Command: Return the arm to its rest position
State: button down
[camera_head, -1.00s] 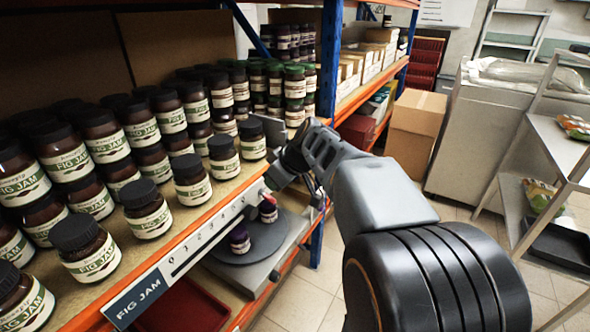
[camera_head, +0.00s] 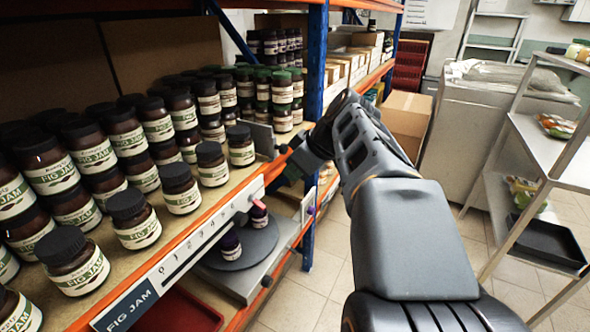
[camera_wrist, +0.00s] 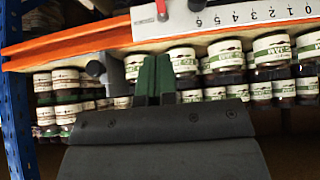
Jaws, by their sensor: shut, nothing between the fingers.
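My arm reaches forward from the bottom right in the head view, with its wrist bent down to the left beside the shelf's orange front rail. My gripper (camera_wrist: 154,76) shows in the wrist view as two dark green fingers pressed together with nothing between them. In the head view the hand (camera_head: 300,162) is a dark shape near the rail, and its fingertips are hard to make out. In the wrist view the fingers appear in front of the rail and the jar rows; I cannot tell the exact gap.
Fig jam jars (camera_head: 127,219) stand in rows on the shelf at left. Below, a round grey turntable (camera_head: 245,246) holds small jars. A blue post (camera_head: 316,70) stands close to the hand.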

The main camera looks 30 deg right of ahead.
dwell(0.4)
notch_tip(320, 180, down, 5)
jog(key=s+d+m+g+h, duration=0.1)
jog(key=d+m+h, duration=0.1)
jog(key=m, duration=0.4)
jog(key=s+a+f+g+h+p, duration=0.1)
jog(key=s+a+f+p, duration=0.1)
jog(key=s+a+p, duration=0.5)
jog(key=a+p, duration=0.2)
jog(key=a, duration=0.3)
jog(key=shift+f+g+h, duration=0.3)
jog(key=shift+g, duration=0.1)
jog(key=shift+s+a, duration=0.1)
